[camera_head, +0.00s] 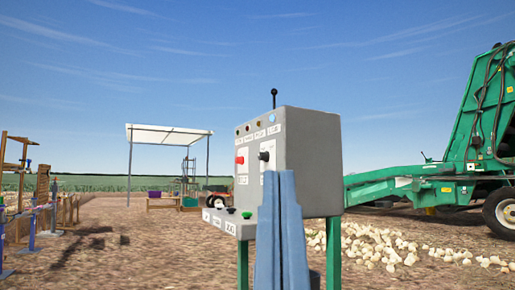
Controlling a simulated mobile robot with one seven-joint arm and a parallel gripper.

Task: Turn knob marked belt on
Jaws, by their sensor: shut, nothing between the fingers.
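A grey control box (313,160) stands on green legs in the middle of the view. Its left-facing panel carries a black knob (264,156) above a white label and a red knob or button (239,160) to its left. The label writing is too small to read, so I cannot tell which one is marked belt. My gripper (279,174), two blue-grey fingers pointing up, is shut and empty. Its tips appear just below and right of the black knob in the picture, covering the lower panel. I cannot tell whether they touch the box.
A lower ledge (230,222) on the box holds several small knobs. A black-tipped lever (274,98) rises from its top. A green machine (420,183) stands behind at right, with onions (375,246) on the ground. Wooden racks (40,205) stand at left; open dirt lies between.

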